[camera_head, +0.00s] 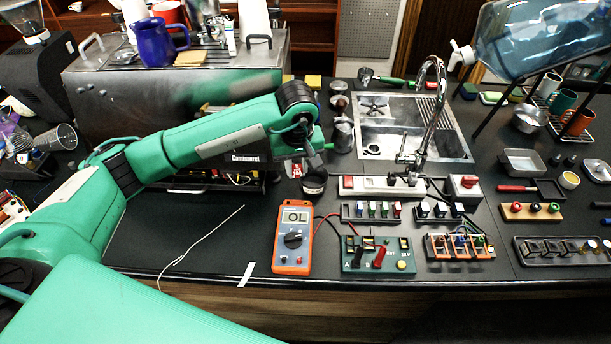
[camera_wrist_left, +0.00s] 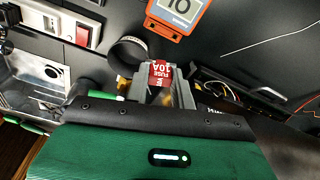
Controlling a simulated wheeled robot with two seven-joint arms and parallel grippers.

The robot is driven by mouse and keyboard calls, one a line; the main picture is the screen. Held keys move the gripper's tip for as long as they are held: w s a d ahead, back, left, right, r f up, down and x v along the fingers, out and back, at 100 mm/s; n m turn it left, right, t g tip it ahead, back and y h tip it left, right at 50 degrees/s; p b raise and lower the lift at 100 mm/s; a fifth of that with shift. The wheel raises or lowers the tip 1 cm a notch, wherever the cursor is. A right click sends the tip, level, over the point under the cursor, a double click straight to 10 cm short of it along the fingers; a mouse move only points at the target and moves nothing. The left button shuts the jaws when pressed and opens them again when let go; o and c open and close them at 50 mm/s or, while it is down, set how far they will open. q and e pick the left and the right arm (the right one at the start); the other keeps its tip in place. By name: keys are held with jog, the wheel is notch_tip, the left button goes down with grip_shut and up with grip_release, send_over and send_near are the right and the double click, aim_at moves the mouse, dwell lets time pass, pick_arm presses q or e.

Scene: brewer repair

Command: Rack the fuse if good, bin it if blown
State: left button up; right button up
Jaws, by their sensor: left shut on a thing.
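My left gripper (camera_wrist_left: 160,88) is shut on a red fuse (camera_wrist_left: 160,72) marked 10A in the left wrist view. The fuse is held beside a dark round cup (camera_wrist_left: 128,50), apart from its opening as far as I can tell. In the head view the cup (camera_head: 314,184) stands just right of the small, partly hidden fuse (camera_head: 297,170). The orange multimeter (camera_head: 292,240) reads OL. A green test board (camera_head: 350,262) with black and red probes on it stands to its right. A dark rack (camera_head: 352,220) with several coloured pieces is behind the board. My right gripper is not in view.
A power strip (camera_head: 380,187) with a red switch lies behind the rack, before the sink (camera_head: 385,120). The espresso machine (camera_head: 130,100) stands behind my left arm. A white wire (camera_head: 200,240) lies on the clear counter left of the meter.

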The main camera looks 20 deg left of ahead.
pick_arm(q)
jog(key=w+r+n, duration=0.3)
jog(key=w+n, duration=0.3)
jog(key=w, duration=0.3)
notch_tip(320, 180, down, 6)
jog(key=shift+d+y+b, duration=0.25)
jog(key=shift+y+b, duration=0.15)
jog(key=o, duration=1)
jog(key=shift+o, duration=0.2)
jog(key=shift+r, duration=0.1)
notch_tip(320, 180, up, 14)
jog(key=d+b, duration=0.1)
jog(key=b, duration=0.4)
jog(key=shift+s+d+f+g, duration=0.2)
jog(key=shift+s+d+g, duration=0.1)
jog(key=shift+s, duration=0.1)
